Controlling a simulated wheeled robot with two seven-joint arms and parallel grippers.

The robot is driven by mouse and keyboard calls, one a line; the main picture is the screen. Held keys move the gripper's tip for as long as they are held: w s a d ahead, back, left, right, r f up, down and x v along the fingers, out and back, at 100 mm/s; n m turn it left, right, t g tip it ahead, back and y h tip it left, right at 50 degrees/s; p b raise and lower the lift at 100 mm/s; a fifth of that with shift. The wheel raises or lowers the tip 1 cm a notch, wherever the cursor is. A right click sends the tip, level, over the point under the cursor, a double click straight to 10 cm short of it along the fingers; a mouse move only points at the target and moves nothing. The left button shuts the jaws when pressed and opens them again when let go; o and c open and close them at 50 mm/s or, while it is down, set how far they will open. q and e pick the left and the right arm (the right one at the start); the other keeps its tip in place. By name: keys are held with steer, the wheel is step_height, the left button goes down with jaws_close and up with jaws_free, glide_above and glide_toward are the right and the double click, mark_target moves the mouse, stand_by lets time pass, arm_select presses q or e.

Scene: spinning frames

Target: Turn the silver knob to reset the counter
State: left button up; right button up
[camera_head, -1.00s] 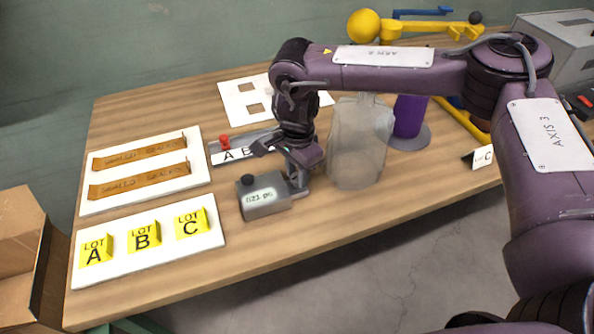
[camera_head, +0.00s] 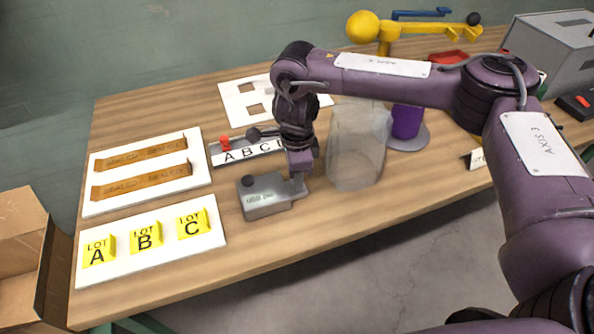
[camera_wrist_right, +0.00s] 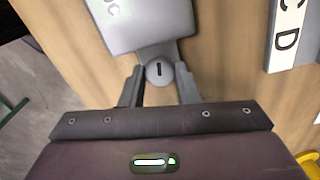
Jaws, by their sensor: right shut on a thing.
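In the head view my right gripper (camera_head: 299,178) hides most of the knob. My left gripper is not in view.
A lettered rail with a red pointer (camera_head: 226,142) lies behind the counter. A translucent container (camera_head: 358,150) stands close to the right of my gripper. A white board with yellow lot blocks (camera_head: 145,236) lies at the front left. Bare table lies in front of the counter.

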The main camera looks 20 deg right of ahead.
steer(key=shift+m, duration=0.6)
steer(key=o, duration=1)
steer(key=shift+a, duration=0.1)
steer(key=shift+r, duration=0.1)
step_height(320, 180, up, 8)
steer(key=shift+f+p, duration=0.15)
steer(key=shift+p, duration=0.5)
